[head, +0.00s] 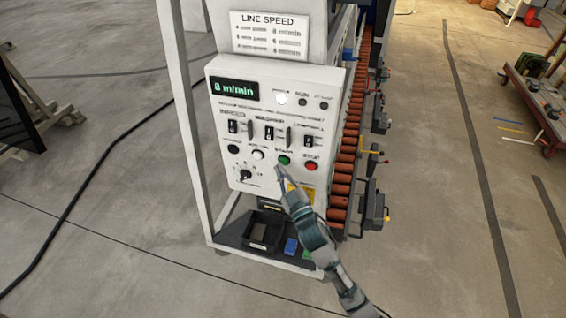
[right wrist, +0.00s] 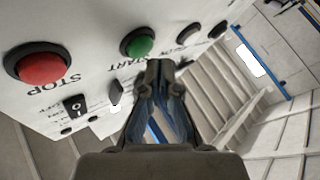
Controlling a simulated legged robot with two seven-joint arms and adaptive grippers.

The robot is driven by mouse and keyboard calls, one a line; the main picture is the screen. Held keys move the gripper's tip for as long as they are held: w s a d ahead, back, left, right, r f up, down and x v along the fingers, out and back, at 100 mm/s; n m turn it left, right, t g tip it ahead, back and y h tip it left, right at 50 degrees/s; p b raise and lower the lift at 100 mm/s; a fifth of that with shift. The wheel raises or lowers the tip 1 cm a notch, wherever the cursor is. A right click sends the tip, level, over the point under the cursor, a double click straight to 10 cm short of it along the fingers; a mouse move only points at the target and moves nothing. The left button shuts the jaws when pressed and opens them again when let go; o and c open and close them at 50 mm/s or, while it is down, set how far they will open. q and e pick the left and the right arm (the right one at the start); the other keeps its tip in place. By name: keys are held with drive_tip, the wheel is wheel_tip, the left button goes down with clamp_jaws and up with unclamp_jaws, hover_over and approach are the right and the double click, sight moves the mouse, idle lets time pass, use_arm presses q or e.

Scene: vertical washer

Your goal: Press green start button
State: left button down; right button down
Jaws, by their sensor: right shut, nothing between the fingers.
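The green start button (head: 284,160) is on the white control panel (head: 225,130), left of the red stop button (head: 310,166). In the right wrist view the green button (right wrist: 138,42) shows just beyond and left of the fingertips, with the red button (right wrist: 40,62) farther left. My right gripper (head: 280,170) is shut and empty, its tips just below the green button; its fingers also show in the right wrist view (right wrist: 159,72). I cannot tell whether the tips touch the panel. The display reads 8 or 0 m/min. My left gripper is not in view.
A "LINE SPEED" sign (head: 270,33) stands above the panel. Small switches, a black dial (head: 246,174) and a white button (head: 257,154) are near the green one. A roller conveyor (head: 345,160) runs behind on the right. A dark tray (head: 262,235) is below. Open floor lies on both sides.

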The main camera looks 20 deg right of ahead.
drive_tip(key=shift+w+d, duration=0.1)
idle(0.5)
drive_tip(key=shift+w+d+r, duration=0.1)
drive_tip(key=shift+w+d, duration=0.05)
drive_tip(key=shift+w, duration=0.05)
drive_tip(key=shift+w+d, duration=0.3)
drive_tip(key=shift+w, duration=0.15)
idle(0.8)
drive_tip(key=shift+s, duration=0.1)
drive_tip(key=shift+s+a+p, duration=0.5)
drive_tip(key=shift+s+a, duration=0.05)
drive_tip(key=shift+s, duration=0.15)
